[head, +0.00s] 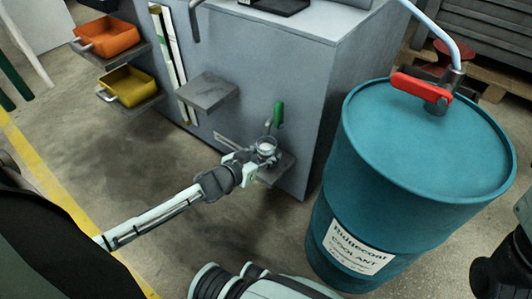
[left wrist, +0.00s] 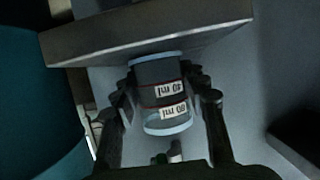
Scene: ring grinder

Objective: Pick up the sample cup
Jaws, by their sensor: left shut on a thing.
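The sample cup (head: 266,147) is a small clear cup at a little ledge low on the grey machine, by a green-handled tap (head: 277,114). My left gripper (head: 254,160) is shut on its sides. In the left wrist view the cup (left wrist: 160,95) sits between the two dark fingers (left wrist: 162,105), with red lines and upside-down 40 ml and 80 ml labels. Its base end is close to the grey ledge (left wrist: 150,30); I cannot tell whether they touch. My right gripper does not show clearly in either view.
A blue coolant drum (head: 415,170) with a red lever (head: 420,87) stands right of the machine (head: 290,65). An orange bin (head: 107,37) and a yellow bin (head: 128,87) sit on shelves at the left. The floor left of the gripper is clear.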

